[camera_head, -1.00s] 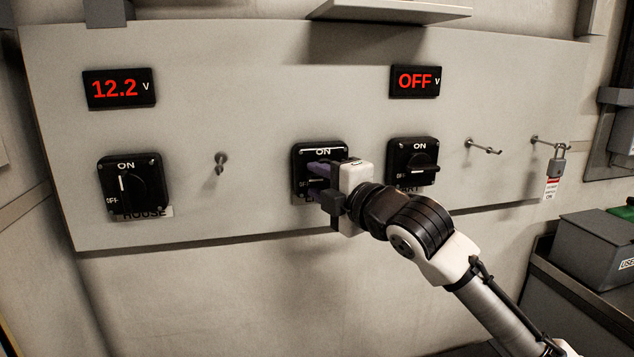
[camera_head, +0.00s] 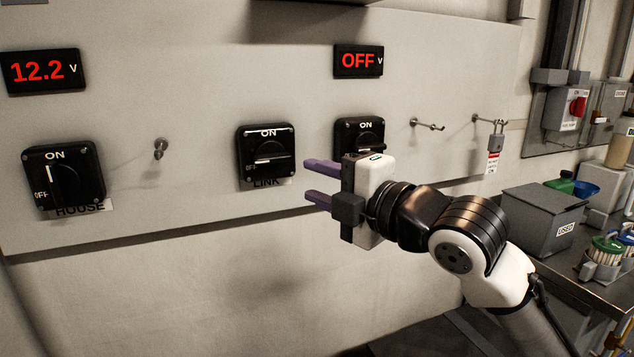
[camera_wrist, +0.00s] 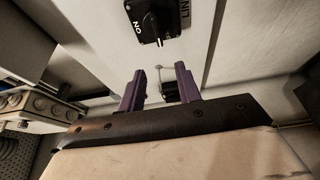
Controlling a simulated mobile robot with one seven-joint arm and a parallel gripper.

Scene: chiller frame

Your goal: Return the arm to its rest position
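My gripper (camera_head: 312,182) is open and empty, its two purple fingers apart and pointing left. It stands in front of the panel, right of and below the LINK switch (camera_head: 266,157), and partly covers the right-hand switch (camera_head: 357,134). The LINK switch's handle lies horizontal. The HOUSE switch (camera_head: 63,178) at the left has its handle upright, towards ON. In the wrist view the gripper's fingers (camera_wrist: 160,92) are apart with nothing between them touching, and a black switch (camera_wrist: 155,20) shows beyond them. My arm runs to the lower right.
The left display (camera_head: 42,70) reads 12.2 V and the right display (camera_head: 358,61) reads OFF. Bare pegs (camera_head: 160,148) and a hanging padlock (camera_head: 496,142) stick out of the panel. A grey USED bin (camera_head: 541,218) and a bench with containers stand at the right.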

